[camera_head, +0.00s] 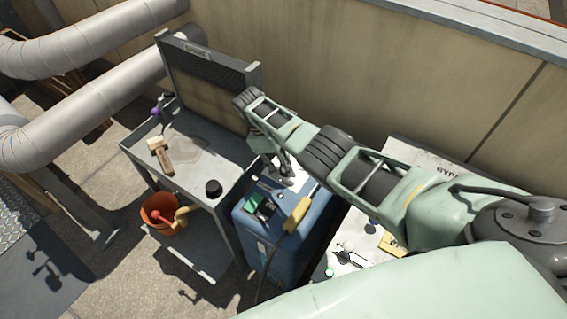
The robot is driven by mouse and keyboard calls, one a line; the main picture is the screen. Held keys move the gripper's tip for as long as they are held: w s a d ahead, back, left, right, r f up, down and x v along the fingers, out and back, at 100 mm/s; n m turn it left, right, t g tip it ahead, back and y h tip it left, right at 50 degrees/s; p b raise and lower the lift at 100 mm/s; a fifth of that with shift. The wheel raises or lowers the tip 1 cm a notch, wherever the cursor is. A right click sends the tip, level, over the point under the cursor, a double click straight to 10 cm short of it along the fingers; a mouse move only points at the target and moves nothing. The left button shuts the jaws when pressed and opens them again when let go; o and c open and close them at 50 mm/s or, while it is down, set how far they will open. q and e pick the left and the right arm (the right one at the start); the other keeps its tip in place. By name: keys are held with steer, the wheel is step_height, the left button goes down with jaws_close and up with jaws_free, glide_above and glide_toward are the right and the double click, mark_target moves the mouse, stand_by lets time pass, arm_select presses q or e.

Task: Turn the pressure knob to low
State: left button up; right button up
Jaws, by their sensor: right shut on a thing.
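A blue machine (265,238) stands upright beside the grey cart, with a green panel (252,200) and a yellow handle-like part (301,215) on its top. My right arm reaches in from the right above it. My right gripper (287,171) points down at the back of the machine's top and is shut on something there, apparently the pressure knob. The fingers and arm hide the knob, so its setting cannot be read. My left gripper is not in view.
The grey cart (196,142) carries a brush (160,156), a black round object (213,188) and an upright finned panel (205,82). An orange bucket (158,207) sits below. A white surface with small items (345,256) lies right of the machine. A wall closes the back.

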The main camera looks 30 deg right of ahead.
steer(key=shift+w+d+r, duration=0.1)
steer(key=shift+w+d, duration=0.05)
steer(key=shift+d, duration=0.2)
steer(key=o, duration=1)
steer(key=shift+a, duration=0.1)
steer(key=shift+a+r, duration=0.1)
steer(key=v, duration=1.1)
steer(key=shift+r, duration=0.35)
